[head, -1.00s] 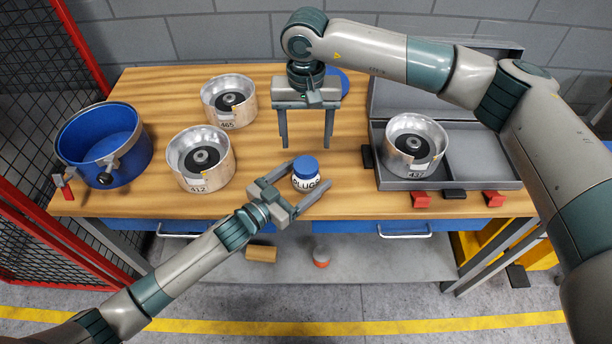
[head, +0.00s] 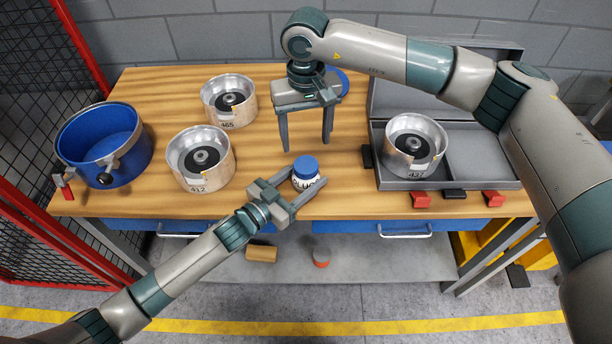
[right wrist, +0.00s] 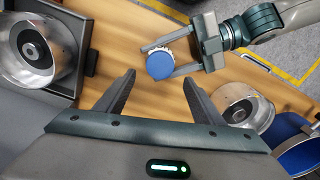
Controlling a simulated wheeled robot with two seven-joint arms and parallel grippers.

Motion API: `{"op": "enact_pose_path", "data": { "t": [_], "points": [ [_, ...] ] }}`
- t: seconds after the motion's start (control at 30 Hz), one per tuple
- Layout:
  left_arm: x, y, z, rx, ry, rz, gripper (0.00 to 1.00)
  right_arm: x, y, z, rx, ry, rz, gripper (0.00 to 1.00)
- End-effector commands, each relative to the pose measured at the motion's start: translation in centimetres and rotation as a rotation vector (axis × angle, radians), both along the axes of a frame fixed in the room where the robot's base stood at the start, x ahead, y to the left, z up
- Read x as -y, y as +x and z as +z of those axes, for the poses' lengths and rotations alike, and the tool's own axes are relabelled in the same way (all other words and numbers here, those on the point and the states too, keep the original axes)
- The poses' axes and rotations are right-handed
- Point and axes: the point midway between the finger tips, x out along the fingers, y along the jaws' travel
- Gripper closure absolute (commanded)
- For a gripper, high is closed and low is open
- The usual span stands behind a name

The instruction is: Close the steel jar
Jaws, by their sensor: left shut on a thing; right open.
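A small jar (head: 300,183) with a partly hidden label and a blue lid (head: 306,166) stands upright near the table's front edge. It looks whitish rather than plain steel. The lid sits on top; I cannot tell how tightly. My left gripper (head: 305,182) is shut on the jar's body, one finger on each side. My right gripper (head: 307,146) is open and empty, pointing down, above and just behind the jar. In the right wrist view, the blue lid (right wrist: 160,65) shows beyond and between my right fingertips (right wrist: 161,78), apart from them.
A blue pot (head: 75,140) is at left. A blue disc (head: 345,80) lies behind my right gripper.

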Motion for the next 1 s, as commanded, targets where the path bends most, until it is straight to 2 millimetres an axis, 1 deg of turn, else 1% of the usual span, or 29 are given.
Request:
{"op": "enact_pose_path", "data": {
  "t": [0.1, 0.2, 0.67, 0.87, 1.0],
  "points": [
    [0.0, 0.0, 0.0, 0.000, 0.000, 0.000, 1.00, 0.0, 0.0, 0.0, 0.000, 0.000, 0.084, 0.38],
    [0.0, 0.0, 0.0, 0.000, 0.000, 0.000, 1.00, 0.0, 0.0, 0.0, 0.000, 0.000, 0.123, 0.38],
    [0.0, 0.0, 0.0, 0.000, 0.000, 0.000, 1.00, 0.0, 0.0, -0.3, -0.001, 0.000, 0.133, 0.38],
    [0.0, 0.0, 0.0, 0.000, 0.000, 0.000, 1.00, 0.0, 0.0, -1.7, -0.003, -0.001, 0.131, 0.38],
    [0.0, 0.0, 0.0, 0.000, 0.000, 0.000, 1.00, 0.0, -0.1, -3.4, -0.003, -0.001, 0.131, 0.38]
  ]
}}
